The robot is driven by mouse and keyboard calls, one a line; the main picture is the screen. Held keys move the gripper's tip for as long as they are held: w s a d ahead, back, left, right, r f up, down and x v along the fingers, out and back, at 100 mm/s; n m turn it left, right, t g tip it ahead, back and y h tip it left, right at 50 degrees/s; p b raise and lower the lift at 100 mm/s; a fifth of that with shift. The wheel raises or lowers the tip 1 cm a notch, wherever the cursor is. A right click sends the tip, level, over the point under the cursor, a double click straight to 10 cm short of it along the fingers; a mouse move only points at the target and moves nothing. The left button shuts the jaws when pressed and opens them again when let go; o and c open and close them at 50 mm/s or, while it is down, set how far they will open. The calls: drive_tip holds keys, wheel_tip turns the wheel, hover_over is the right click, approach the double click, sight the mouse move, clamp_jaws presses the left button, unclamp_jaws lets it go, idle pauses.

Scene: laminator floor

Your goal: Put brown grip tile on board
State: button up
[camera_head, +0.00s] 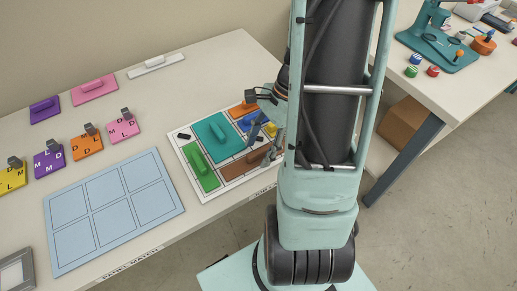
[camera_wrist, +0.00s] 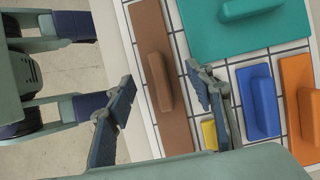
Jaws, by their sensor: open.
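The brown grip tile (camera_wrist: 151,38) is a long flat piece with a raised bar grip (camera_wrist: 160,82). It lies flat along the near edge of the white gridded board (camera_head: 180,143), and its brown end also shows in the head view (camera_head: 236,170). My gripper (camera_wrist: 160,76) is open, with one finger on each side of the grip in the wrist view. I see gaps between both fingers and the grip; the height above the tile is hard to tell. In the head view my arm hides part of the tile and board.
Teal (camera_head: 216,130), green (camera_head: 201,172), blue (camera_wrist: 258,100), orange (camera_wrist: 298,88) and yellow (camera_wrist: 209,134) tiles sit close by on the white board. A blue six-cell panel (camera_head: 115,208) lies left. Lettered tiles (camera_head: 86,145) stand behind it. A second table (camera_head: 465,80) is right.

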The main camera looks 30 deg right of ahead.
drive_tip(key=p+v, duration=0.1)
drive_tip(key=v, duration=1)
